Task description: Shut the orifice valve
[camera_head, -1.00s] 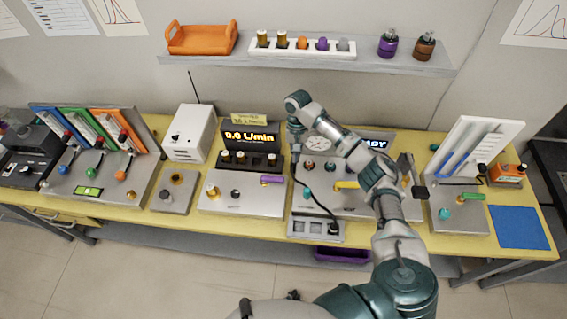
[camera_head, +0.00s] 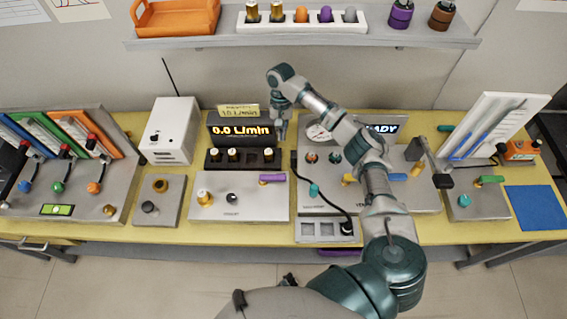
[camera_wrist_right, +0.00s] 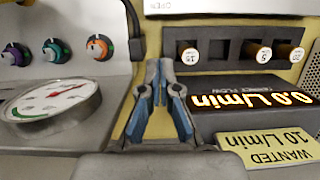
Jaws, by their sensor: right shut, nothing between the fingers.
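My right gripper (camera_head: 281,135) points down just right of the flow display (camera_head: 241,133), which reads 0.0 L/min. In the right wrist view its blue fingers (camera_wrist_right: 160,70) are together and empty, between the display and a round gauge (camera_wrist_right: 52,107). A purple valve handle (camera_head: 272,179) lies sideways on the grey panel (camera_head: 238,209) in front of the display, below and apart from the gripper. I cannot read a label that marks it as the orifice valve. Brass numbered plugs (camera_wrist_right: 187,57) sit in the dark holder (camera_wrist_right: 223,50). My left gripper is out of view.
A white box (camera_head: 170,133) stands left of the display. A black cable (camera_head: 296,190) hangs over the panel right of the purple handle. A shelf (camera_head: 300,40) runs above the bench.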

